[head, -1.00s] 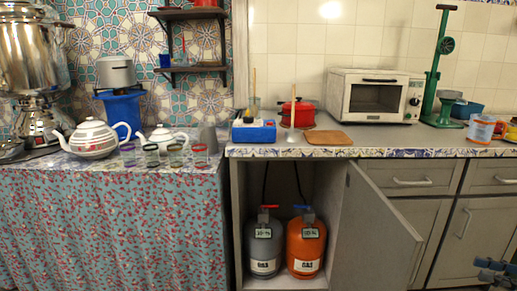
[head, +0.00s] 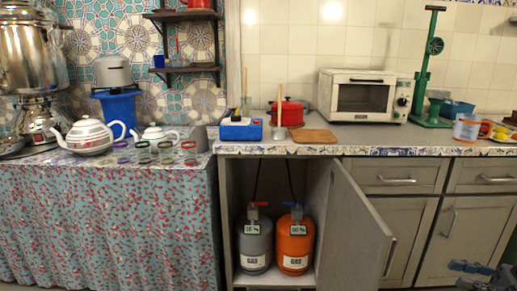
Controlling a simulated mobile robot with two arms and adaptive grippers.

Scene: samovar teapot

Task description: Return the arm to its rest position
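My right gripper (head: 474,274) shows at the bottom right corner of the head view, low in front of the grey lower cabinets and apart from them. Only a small dark part of it is in the picture, and whether its fingers are open or shut is too small to tell. I see nothing held in it. My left gripper is not in view.
The cabinet door (head: 360,222) stands open beside a grey gas cylinder (head: 254,246) and an orange one (head: 294,245). A white teapot (head: 90,137) stands on the left table.

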